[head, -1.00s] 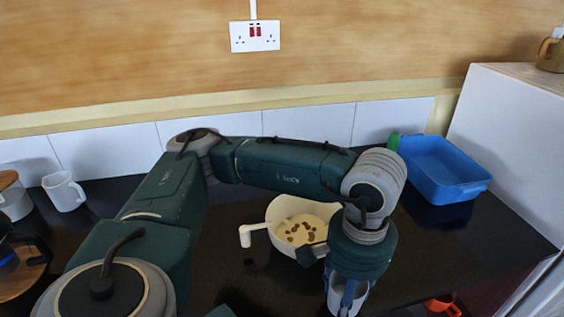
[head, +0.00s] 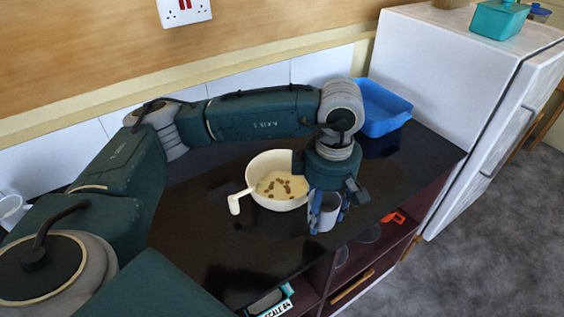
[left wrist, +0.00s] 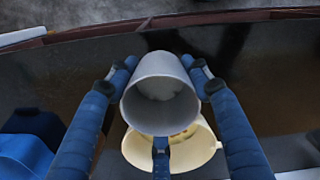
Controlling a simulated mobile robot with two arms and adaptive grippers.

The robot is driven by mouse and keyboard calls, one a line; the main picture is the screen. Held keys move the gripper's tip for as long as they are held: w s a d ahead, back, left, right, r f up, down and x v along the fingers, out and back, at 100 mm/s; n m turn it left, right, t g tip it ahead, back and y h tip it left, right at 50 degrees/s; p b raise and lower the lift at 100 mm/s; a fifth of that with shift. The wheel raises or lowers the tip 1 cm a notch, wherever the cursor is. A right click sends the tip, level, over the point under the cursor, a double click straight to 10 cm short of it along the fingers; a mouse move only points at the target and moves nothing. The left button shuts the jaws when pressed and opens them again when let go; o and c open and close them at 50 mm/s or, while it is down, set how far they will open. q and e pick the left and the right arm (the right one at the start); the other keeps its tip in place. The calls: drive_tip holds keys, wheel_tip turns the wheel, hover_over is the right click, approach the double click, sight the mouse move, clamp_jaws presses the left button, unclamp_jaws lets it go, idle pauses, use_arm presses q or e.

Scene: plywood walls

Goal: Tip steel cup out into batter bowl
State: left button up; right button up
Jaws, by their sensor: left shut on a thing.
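The grey steel cup (head: 329,215) is between the fingers of my left gripper (head: 326,214), to the right of the batter bowl and near the counter's front edge. It looks roughly upright in the head view. In the left wrist view the cup (left wrist: 160,90) is pinched between the blue fingers of the left gripper (left wrist: 160,85); what is inside it is unclear. The cream batter bowl (head: 257,168) has a side handle and stands on the dark counter, with pale batter and several brown bits inside. It also shows behind the cup in the left wrist view (left wrist: 207,153). My right gripper is out of view.
A blue tub (head: 385,108) stands at the back right beside a white cabinet (head: 455,90). A white mug (head: 10,208) is at the left edge. The dark counter (head: 215,240) around the bowl is mostly clear.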

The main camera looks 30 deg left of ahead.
sight(330, 198)
use_arm(q)
drive_tip(key=w+n+p, duration=0.1)
drive_tip(key=n, duration=0.1)
drive_tip(key=w+r+n+p, duration=0.1)
drive_tip(key=n, duration=0.2)
drive_tip(key=w+r+n+p, duration=0.1)
drive_tip(key=n, duration=0.2)
drive_tip(key=shift+w, duration=0.1)
drive_tip(key=w+a+n+p, duration=0.1)
drive_tip(key=w+n+p, duration=0.2)
drive_tip(key=n, duration=1.2)
drive_tip(key=w+a+r+n+p, duration=0.1)
drive_tip(key=w+n+p, duration=0.3)
drive_tip(key=n+p, duration=0.5)
drive_tip(key=n, duration=0.7)
drive_tip(key=shift+w+r, duration=0.15)
drive_tip(key=shift+r, duration=0.1)
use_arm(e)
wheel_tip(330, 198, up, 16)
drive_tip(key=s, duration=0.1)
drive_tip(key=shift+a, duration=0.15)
use_arm(q)
drive_tip(key=shift+a, duration=0.15)
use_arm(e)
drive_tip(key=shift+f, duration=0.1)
